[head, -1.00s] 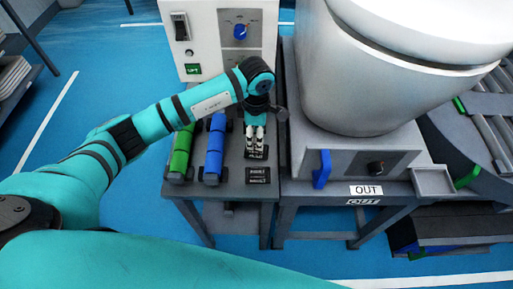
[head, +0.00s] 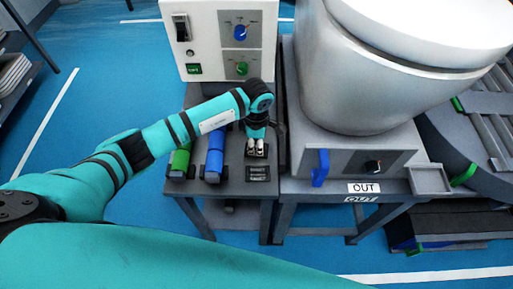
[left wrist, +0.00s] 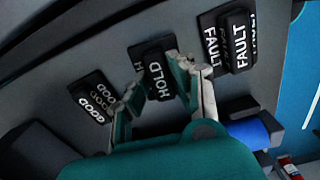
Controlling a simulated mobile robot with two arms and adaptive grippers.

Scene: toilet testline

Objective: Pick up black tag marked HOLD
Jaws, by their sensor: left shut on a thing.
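The black tag marked HOLD (left wrist: 152,58) stands in the middle of a row of black tags in the left wrist view, with white lettering. My left gripper (left wrist: 163,84) is shut on it, one finger on each side. In the head view, my left gripper (head: 256,145) points down at the grey table, low over the tag row. A GOOD tag (left wrist: 95,100) is to the left and a FAULT tag (left wrist: 238,42) to the right in the wrist view. The tags' lettering is too small to read in the head view. My right gripper is out of view.
A blue cylinder (head: 214,158) and a green cylinder (head: 179,162) lie left of the gripper on the grey table (head: 232,178). A white control box (head: 211,30) stands behind. A large white toilet (head: 370,75) stands on the right, above an OUT label (head: 364,188).

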